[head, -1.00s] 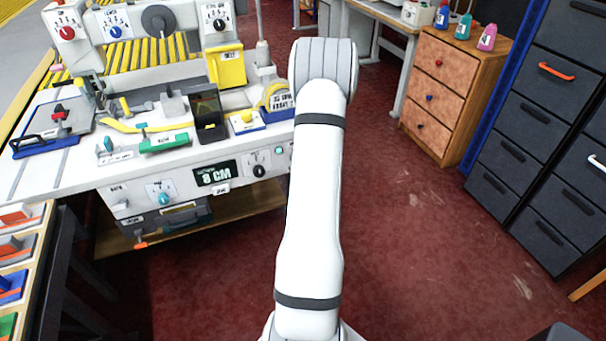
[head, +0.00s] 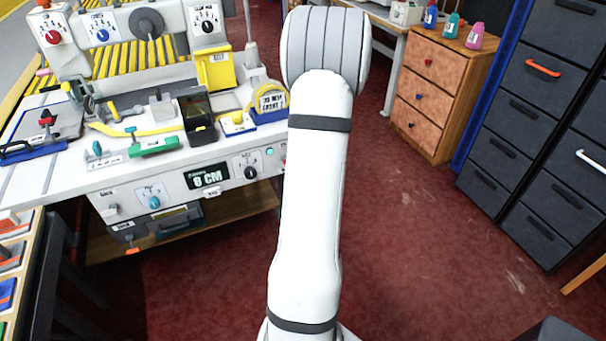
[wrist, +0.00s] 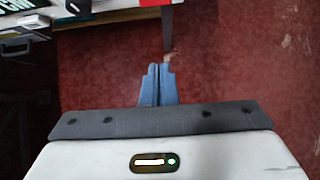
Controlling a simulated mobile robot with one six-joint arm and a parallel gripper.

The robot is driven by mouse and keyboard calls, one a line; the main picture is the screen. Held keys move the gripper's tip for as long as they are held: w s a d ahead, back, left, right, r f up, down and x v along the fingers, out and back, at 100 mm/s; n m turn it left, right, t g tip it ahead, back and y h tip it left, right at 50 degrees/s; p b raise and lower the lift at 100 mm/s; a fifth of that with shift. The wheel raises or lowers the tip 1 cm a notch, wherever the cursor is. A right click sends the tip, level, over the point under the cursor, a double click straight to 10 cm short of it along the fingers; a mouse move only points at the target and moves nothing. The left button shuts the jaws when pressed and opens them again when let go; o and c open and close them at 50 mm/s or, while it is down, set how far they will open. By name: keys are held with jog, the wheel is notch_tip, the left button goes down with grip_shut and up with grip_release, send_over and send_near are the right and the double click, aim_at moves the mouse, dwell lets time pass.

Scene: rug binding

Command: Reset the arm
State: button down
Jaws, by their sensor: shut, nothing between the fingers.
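My gripper (wrist: 158,85) shows in the wrist view, its two blue-grey fingers pressed together with nothing between them. It hangs over bare red floor. In the head view my white arm stands upright in the middle of the picture, and its upper link hides the gripper.
A white workbench (head: 75,200) with dials, an "8 CM" display (head: 207,179) and several tools is at left. A wooden drawer unit (head: 436,92) and dark drawer cabinets (head: 530,115) stand at right. The red floor (head: 420,240) between them is clear.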

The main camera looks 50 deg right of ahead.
dwell(0.3)
jog(key=w+a+r+n+t+y+p, duration=0.1)
jog(key=w+a+r+n+y, duration=0.1)
jog(key=w+a+r+n, duration=0.35)
jog(key=w+a+r+n+t+y+p, duration=0.1)
jog(key=w+a+r+n+y, duration=0.1)
jog(key=a+r+n, duration=0.6)
jog(key=s+a+r+n+g+y+p, duration=0.1)
jog(key=a+r+n, duration=0.3)
jog(key=a, duration=0.5)
jog(key=s+a+r+n+g+y+p, duration=0.1)
jog(key=a+r+n+g+y, duration=0.1)
jog(key=a+n, duration=0.55)
jog(key=s+a+r+n+g+h+p, duration=0.1)
jog(key=s+a+r+n+h, duration=0.1)
jog(key=s+a+n, duration=0.3)
jog(key=s+a+r+n+g+h+p, duration=0.1)
jog(key=s+a+r+n, duration=0.3)
jog(key=s+n, duration=0.5)
jog(key=shift+s+a+r+n+g+h+p, duration=0.4)
jog(key=shift+r+n+g+p, duration=0.3)
jog(key=shift+n, duration=0.3)
jog(key=c, duration=2.1)
grip_release()
jog(key=shift+f, duration=0.15)
